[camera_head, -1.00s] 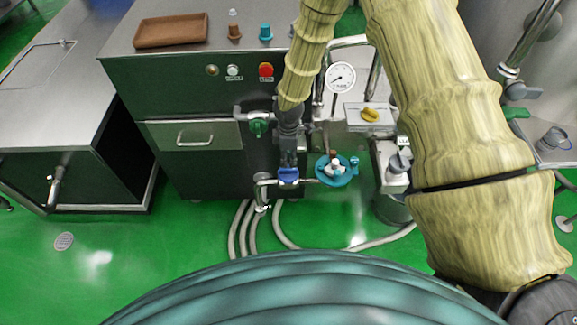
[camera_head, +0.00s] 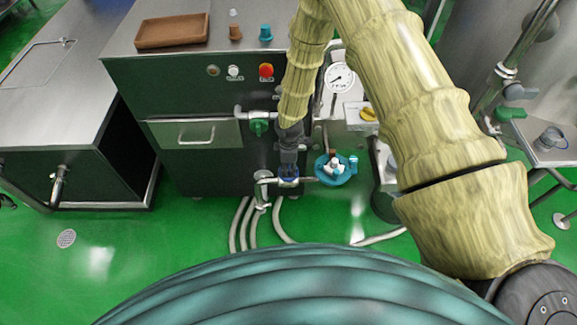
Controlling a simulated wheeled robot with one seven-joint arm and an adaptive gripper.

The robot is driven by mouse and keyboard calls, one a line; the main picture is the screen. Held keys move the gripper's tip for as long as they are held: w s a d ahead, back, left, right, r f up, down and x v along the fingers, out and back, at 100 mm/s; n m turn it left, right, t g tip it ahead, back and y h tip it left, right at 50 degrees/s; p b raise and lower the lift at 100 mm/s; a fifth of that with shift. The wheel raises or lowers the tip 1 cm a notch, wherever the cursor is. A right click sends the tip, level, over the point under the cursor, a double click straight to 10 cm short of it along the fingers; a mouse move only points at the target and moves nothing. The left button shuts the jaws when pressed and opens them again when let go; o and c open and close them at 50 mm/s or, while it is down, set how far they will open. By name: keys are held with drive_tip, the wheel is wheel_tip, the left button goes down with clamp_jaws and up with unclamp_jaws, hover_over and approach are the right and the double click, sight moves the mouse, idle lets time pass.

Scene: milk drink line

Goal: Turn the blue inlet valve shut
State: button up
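The blue inlet valve (camera_head: 289,173) sits on a metal pipe low at the front of the machine. Only a little of its blue handle shows, because my gripper covers most of it. My gripper (camera_head: 288,166) points down from above, with its dark fingers at the handle. The fingers appear to be around or right at the handle; whether they press on it cannot be made out.
A green-handled valve (camera_head: 259,127) is just up and left of my gripper. A teal round fitting (camera_head: 335,171) is close on the right. Hoses (camera_head: 246,225) run along the green floor.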

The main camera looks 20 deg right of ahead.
clamp_jaws()
drive_tip(key=m+b, duration=0.2)
drive_tip(key=m, duration=0.1)
drive_tip(key=shift+f+m+b, duration=0.1)
drive_tip(key=shift+m+b, duration=0.25)
drive_tip(key=shift+m, duration=0.05)
drive_tip(key=m+b, duration=0.2)
drive_tip(key=m, duration=0.2)
drive_tip(key=shift+m, duration=0.3)
drive_tip(key=m+b, duration=0.1)
drive_tip(key=m, duration=0.3)
drive_tip(key=shift+m+b, duration=0.3)
drive_tip(key=m+b, duration=0.1)
drive_tip(key=m, duration=0.3)
drive_tip(key=shift+w+m, duration=0.1)
drive_tip(key=shift+m, duration=0.3)
drive_tip(key=shift+r, duration=0.2)
